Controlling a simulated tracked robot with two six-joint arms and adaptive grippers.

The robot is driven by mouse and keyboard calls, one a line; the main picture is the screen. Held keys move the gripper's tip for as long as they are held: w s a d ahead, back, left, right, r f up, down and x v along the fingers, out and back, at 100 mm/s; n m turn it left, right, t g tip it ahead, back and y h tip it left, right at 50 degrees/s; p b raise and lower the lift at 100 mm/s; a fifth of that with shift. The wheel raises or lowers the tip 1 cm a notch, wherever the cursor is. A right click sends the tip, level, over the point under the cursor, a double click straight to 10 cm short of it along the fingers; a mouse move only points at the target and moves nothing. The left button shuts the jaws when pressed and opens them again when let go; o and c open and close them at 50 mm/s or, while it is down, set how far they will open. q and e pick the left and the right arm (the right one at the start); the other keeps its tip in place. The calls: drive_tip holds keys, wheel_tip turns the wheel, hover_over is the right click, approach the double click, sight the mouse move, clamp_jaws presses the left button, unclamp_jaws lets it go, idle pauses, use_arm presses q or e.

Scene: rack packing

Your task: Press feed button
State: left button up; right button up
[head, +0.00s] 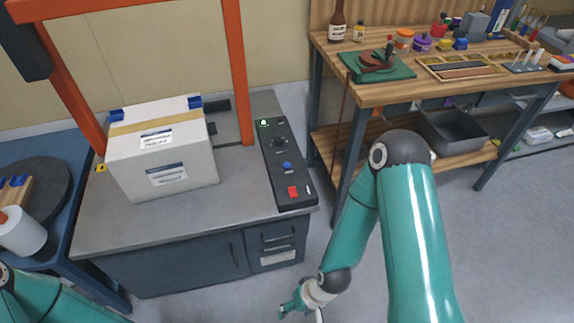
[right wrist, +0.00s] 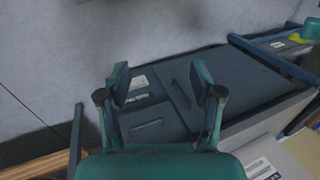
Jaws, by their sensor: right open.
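A dark control panel (head: 283,165) lies along the right side of the grey-topped cabinet. I cannot read which is the feed button. My right gripper (head: 300,310) is low in front of the cabinet, below and apart from the panel, partly cut off by the bottom edge. In the right wrist view it is open and empty (right wrist: 160,83), facing the cabinet's drawers. My left gripper is out of view.
A white taped box (head: 162,150) stands on the cabinet top (head: 230,205) under an orange frame (head: 238,70). A wooden workbench (head: 440,92) with tools stands at the right. A blue table (head: 62,205) is at the left. The floor (head: 500,250) at the right is clear.

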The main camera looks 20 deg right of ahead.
clamp_jaws()
idle(1.3)
